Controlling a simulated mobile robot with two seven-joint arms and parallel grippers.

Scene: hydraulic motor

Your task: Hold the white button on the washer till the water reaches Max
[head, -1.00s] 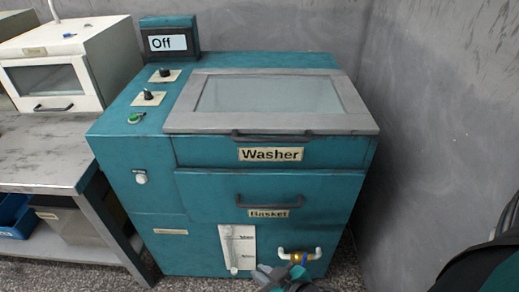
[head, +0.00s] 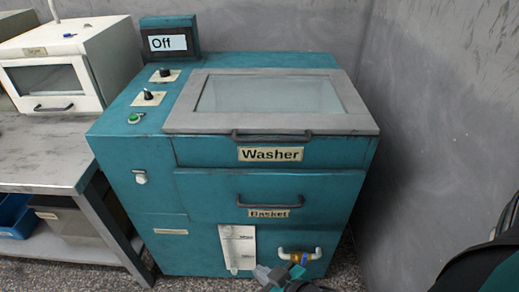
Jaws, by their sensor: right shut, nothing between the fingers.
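The teal washer (head: 270,187) stands against the grey wall, and its display (head: 167,43) reads "Off". A small white button (head: 141,178) is on the left of its front panel, with nothing touching it. A white level gauge (head: 238,245) with marks is low on the front; its lettering and water level are too small to read. My right gripper (head: 262,272) is at the bottom edge, shut and empty, in front of the washer's lower part near the gauge's bottom. It is well below and right of the button. My left gripper is out of view.
The basket handle (head: 269,203) and lid handle (head: 271,135) stick out from the front. A metal table (head: 40,167) with a white machine (head: 63,70) stands at left.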

